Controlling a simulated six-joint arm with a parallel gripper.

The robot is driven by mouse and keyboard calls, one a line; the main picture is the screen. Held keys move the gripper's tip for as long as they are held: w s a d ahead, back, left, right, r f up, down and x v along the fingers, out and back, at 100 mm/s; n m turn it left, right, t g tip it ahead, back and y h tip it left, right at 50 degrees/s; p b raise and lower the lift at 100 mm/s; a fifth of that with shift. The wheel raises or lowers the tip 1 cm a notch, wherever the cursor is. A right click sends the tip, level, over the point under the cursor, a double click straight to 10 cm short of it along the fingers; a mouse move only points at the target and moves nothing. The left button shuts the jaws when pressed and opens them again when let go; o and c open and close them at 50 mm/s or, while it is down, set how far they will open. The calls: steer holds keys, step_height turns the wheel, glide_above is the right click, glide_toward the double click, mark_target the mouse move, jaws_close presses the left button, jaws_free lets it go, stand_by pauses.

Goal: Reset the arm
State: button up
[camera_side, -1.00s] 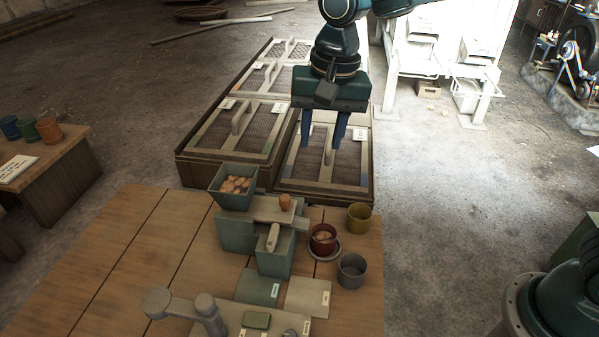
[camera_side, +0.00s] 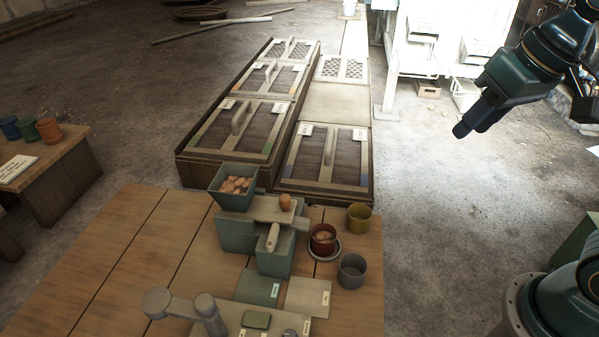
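My gripper (camera_side: 474,122) hangs in the air at the right, over the bare concrete floor and clear of the table and the bins. It is seen from the side, so its fingers overlap and the gap between them does not show. I see nothing held in it. My arm reaches up and out of the picture at the upper right.
A wooden table (camera_side: 120,262) holds a green hopper (camera_side: 234,201) of brown pieces, a red cup (camera_side: 322,246), a yellow cup (camera_side: 359,218) and a grey cup (camera_side: 352,271). Mesh-lidded bins (camera_side: 238,130) stand behind it. The floor (camera_side: 450,200) at right is open.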

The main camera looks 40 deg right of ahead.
steer(key=s+d+f+n+t, duration=0.1)
steer(key=s+d+f, duration=0.1)
steer(key=s, duration=0.4)
steer(key=shift+s+d+f+n, duration=0.2)
steer(key=shift+s+d+n, duration=0.1)
steer(key=shift+n, duration=0.1)
steer(key=shift+w, duration=0.1)
stand_by(0.6)
